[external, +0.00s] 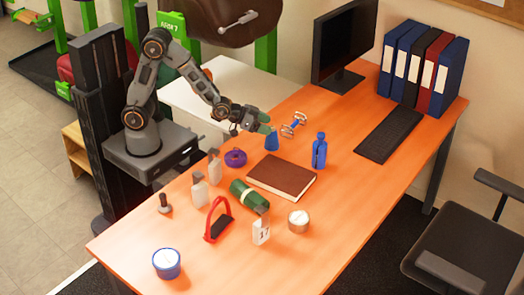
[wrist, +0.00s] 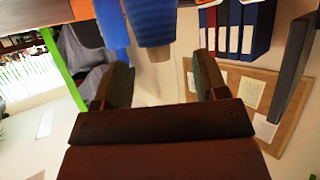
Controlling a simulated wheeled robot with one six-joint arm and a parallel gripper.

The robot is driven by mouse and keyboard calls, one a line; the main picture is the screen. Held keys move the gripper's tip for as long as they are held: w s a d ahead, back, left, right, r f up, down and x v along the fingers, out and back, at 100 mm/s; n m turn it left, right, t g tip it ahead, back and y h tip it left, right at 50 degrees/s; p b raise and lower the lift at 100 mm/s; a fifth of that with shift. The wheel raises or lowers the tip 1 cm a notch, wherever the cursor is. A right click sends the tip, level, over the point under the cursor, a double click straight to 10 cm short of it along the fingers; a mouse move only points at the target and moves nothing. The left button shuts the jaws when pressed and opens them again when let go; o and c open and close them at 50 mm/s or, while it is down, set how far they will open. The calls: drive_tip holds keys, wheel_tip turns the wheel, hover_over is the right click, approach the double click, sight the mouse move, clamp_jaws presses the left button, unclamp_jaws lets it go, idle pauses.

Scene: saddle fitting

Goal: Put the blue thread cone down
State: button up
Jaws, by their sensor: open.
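The blue thread cone (external: 272,142) stands upright on the orange desk (external: 345,215), at the far side near the brown book. My gripper (external: 264,123) is open at the top of the cone, from the left. In the wrist view the cone (wrist: 150,22) hangs from the top of the picture, its pale tip pointing down between my open fingers (wrist: 164,62). A gap shows between the tip and each finger.
Close by are a blue bottle-shaped item (external: 319,151), a metal bit with blue (external: 293,125), a purple roll (external: 235,158) and the brown book (external: 282,177). The desk's front right is clear.

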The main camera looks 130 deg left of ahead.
drive_tip(key=v, duration=0.7)
drive_tip(key=shift+p, duration=0.3)
drive_tip(key=shift+s+d, duration=0.1)
drive_tip(key=shift+d, duration=0.05)
drive_tip(key=shift+f, duration=0.1)
